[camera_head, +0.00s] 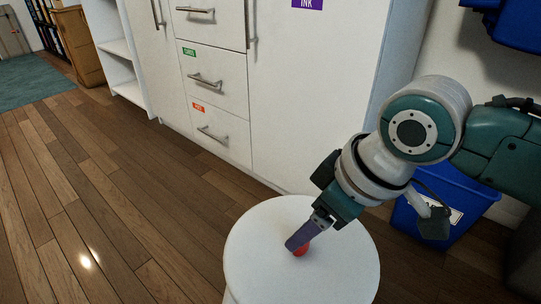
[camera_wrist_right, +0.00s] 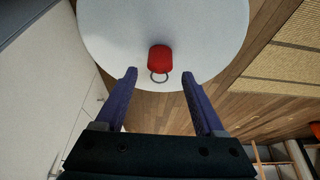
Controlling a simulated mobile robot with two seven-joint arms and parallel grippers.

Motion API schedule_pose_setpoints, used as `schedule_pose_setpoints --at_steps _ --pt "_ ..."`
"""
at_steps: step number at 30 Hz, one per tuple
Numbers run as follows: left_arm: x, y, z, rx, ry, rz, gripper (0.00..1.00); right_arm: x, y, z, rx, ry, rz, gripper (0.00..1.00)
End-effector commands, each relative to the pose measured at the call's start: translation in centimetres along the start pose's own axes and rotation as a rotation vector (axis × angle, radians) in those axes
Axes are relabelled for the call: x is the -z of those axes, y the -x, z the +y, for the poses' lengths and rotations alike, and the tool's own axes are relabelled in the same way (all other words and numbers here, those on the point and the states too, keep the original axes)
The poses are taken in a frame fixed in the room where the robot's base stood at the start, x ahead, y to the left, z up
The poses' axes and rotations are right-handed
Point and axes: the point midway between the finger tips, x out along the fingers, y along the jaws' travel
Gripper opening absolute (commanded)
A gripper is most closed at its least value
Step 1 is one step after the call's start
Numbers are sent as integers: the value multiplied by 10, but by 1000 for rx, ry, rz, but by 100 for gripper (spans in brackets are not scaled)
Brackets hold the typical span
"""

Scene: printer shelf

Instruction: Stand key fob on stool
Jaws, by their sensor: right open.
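A white round stool (camera_head: 255,255) stands at the bottom centre of the head view. A red key fob (camera_wrist_right: 160,60) with a metal ring is on or just over the stool top (camera_wrist_right: 110,30) in the right wrist view. In the head view only a bit of the red fob (camera_head: 301,250) shows beside my fingers. My right gripper (camera_head: 297,243) points down at the fob. In the wrist view its purple fingers (camera_wrist_right: 158,78) are apart, with the fob beyond and between their tips, and a gap on each side. My left gripper is not in view.
A white cabinet (camera_head: 310,100) with drawers and bar handles stands behind the stool. A blue bin (camera_head: 462,195) is on the floor to the right, behind my right arm. The wooden floor on the left (camera_head: 100,210) is clear. The rest of the stool top looks bare.

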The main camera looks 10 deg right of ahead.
Motion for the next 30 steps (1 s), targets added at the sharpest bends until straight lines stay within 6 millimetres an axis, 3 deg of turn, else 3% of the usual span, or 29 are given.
schedule_pose_setpoints --at_steps 1,3,9,18,20,25,30 --pt "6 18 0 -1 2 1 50 3 22 0 0 1 -1 71" --pt "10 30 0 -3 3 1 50 4 38 0 0 2 0 71" --pt "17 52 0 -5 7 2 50 2 75 0 0 1 -1 71" --pt "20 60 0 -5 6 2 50 0 91 -2 3 0 0 71" --pt "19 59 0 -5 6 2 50 -2 90 -10 10 -1 4 71" --pt "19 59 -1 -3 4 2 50 -22 96 -58 35 -50 29 71" --pt "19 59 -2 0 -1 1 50 -67 124 -80 -36 -227 16 71"
